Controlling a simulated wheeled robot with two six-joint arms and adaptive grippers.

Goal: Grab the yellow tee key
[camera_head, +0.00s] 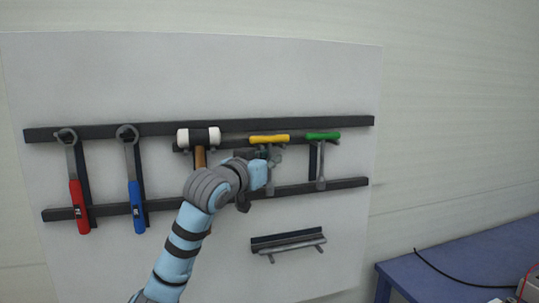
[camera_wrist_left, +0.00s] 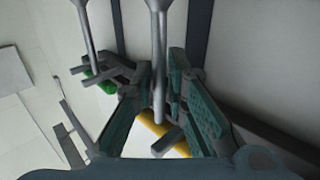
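The yellow tee key (camera_head: 270,139) hangs on the wall rack, its yellow handle across the top and its grey shaft pointing down. My left gripper (camera_head: 268,157) is at the shaft, just under the handle, and hides part of it. In the left wrist view the grey shaft (camera_wrist_left: 158,70) runs between the two fingers of my left gripper (camera_wrist_left: 160,90). The fingers look open around it, with narrow gaps. The yellow handle (camera_wrist_left: 152,124) shows behind the fingers, partly hidden. My right gripper is in neither view.
The green tee key (camera_head: 323,136) hangs just to the right. A white-headed mallet (camera_head: 199,138) hangs to the left, partly behind my arm. A blue wrench (camera_head: 136,195) and a red wrench (camera_head: 78,200) hang farther left. A blue table (camera_head: 450,265) stands at lower right.

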